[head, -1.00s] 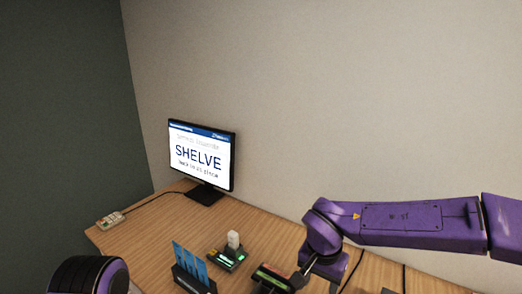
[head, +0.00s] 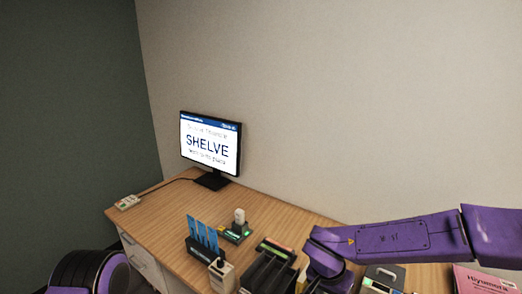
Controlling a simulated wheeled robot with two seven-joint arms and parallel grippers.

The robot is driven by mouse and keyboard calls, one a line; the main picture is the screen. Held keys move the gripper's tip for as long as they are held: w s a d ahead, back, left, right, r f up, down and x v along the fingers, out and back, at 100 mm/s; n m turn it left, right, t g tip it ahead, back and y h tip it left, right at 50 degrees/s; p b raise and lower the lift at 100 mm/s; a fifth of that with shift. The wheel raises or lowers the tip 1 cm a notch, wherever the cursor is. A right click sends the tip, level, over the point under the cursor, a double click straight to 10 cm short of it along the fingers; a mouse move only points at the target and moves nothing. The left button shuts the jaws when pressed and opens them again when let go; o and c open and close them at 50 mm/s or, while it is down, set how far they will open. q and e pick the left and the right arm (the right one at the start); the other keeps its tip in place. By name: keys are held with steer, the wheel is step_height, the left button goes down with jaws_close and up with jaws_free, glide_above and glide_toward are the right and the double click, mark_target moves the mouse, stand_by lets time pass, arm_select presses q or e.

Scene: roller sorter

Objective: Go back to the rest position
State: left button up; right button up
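My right arm (head: 395,239) reaches in from the right over the desk and bends down at its purple joint (head: 328,262). Its gripper does not show; the lower part of the arm runs out at the bottom edge. Of my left arm only a black and purple rounded link (head: 85,272) shows at the bottom left, beside the desk, and its gripper is out of view. The monitor (head: 210,143) on the desk reads "SHELVE".
The wooden desk (head: 160,208) holds a rack with blue cards (head: 203,238), a small device with a white top (head: 238,224), a black slotted tray (head: 268,268) and a beige box (head: 221,275). A pink book (head: 482,280) lies at the right. The desk's left part is mostly clear.

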steer(key=s+d+f+t+h, duration=0.1)
steer(key=s+d+f+h, duration=0.1)
steer(key=s+d+f, duration=0.55)
steer(key=s+d+f+t+h, duration=0.15)
steer(key=s+f, duration=0.25)
steer(key=f, duration=0.6)
steer(key=s+d+f+n+y, duration=0.1)
steer(key=s+d+f, duration=0.15)
steer(key=s, duration=0.55)
steer(key=s+d+f+y, duration=0.2)
steer(key=s+f, duration=0.1)
steer(key=s, duration=0.4)
step_height(320, 180, down, 15)
steer(key=b, duration=1.5)
steer(key=shift+s+g, duration=0.35)
steer(key=shift+s, duration=0.05)
